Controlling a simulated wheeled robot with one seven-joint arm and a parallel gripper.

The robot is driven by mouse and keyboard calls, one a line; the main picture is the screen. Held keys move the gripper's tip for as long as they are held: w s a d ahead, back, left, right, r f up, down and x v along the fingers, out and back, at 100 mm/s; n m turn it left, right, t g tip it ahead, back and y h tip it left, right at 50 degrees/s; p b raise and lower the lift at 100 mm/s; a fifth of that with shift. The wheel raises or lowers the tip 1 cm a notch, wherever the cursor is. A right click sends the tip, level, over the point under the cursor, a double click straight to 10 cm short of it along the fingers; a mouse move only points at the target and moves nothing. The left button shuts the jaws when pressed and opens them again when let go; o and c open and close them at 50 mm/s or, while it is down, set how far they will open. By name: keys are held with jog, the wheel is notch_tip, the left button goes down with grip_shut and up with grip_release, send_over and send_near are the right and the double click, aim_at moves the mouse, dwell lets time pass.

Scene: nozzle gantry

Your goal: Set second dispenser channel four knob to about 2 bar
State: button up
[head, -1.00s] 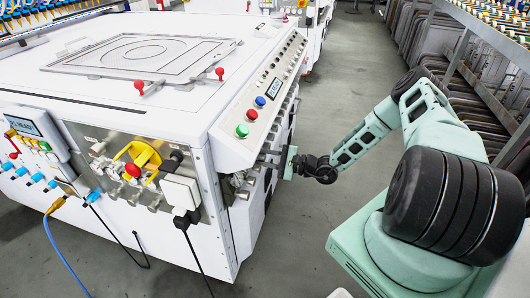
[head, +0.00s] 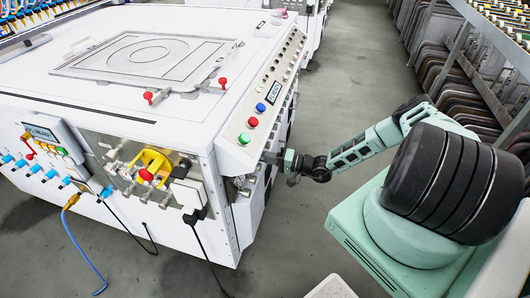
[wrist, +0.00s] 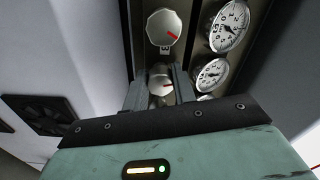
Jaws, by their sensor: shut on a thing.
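In the wrist view, my gripper (wrist: 159,88) is shut on a light grey knob (wrist: 160,80), one finger on each side. A short red mark on this knob points to the right. A similar free knob (wrist: 161,24) with a red mark pointing lower right sits above it. A round white gauge (wrist: 212,74) stands right of the held knob; its reading is too small to tell. In the head view, my gripper (head: 272,158) reaches the side of the white machine (head: 180,120); the knobs are hidden there.
Another gauge (wrist: 229,25) sits higher, and part of a third shows below. A dark fan grille (wrist: 40,114) is at left. In the head view, a button strip (head: 265,100) runs above my gripper. A rack (head: 440,60) stands at right, with floor between.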

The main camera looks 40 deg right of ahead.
jog(key=shift+n+p, duration=0.9)
jog(key=shift+n, duration=0.6)
jog(key=shift+f, duration=0.15)
jog(key=o, duration=0.7)
jog(key=b+v, duration=0.1)
jog(key=v, duration=1.6)
jog(key=shift+s+d, duration=0.15)
jog(key=shift+s, duration=0.05)
